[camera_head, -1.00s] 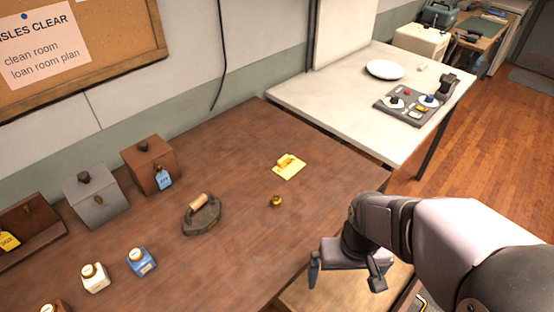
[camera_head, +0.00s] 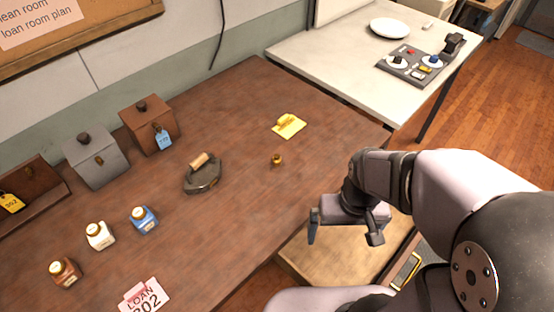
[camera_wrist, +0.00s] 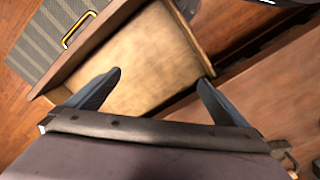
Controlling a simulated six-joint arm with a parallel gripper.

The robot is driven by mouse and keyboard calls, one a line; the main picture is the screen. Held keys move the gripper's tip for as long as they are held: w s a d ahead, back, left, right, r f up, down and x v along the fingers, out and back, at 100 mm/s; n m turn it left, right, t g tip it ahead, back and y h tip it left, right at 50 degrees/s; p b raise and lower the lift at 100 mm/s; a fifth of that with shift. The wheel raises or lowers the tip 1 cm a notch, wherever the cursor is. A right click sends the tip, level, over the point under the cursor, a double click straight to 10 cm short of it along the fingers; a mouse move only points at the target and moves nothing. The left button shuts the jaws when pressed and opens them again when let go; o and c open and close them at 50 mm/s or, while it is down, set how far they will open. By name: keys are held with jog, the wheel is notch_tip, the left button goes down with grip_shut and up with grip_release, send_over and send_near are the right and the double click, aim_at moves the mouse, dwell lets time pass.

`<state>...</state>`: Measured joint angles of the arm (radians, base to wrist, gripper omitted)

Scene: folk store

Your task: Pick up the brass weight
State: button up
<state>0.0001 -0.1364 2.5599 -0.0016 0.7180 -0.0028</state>
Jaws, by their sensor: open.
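The small brass weight (camera_head: 277,160) stands on the brown wooden table, in front of a yellow card (camera_head: 289,126) with a small yellow thing on it. My gripper (camera_head: 343,238) is open and empty. It is to the right of and nearer than the weight, off the table's front edge and over an open wooden drawer. In the wrist view my gripper's fingers (camera_wrist: 160,76) are spread above the drawer (camera_wrist: 150,60). A partly hidden brass-coloured thing shows at the lower right of that view; I cannot tell what it is.
A flat iron (camera_head: 203,175), several small bottles, a loan card (camera_head: 145,297) and boxes (camera_head: 150,125) stand to the left on the table (camera_head: 240,120). A white table (camera_head: 345,60) with a plate and a device is behind. The tabletop around the weight is clear.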

dwell(0.4)
jog(key=c, duration=1.4)
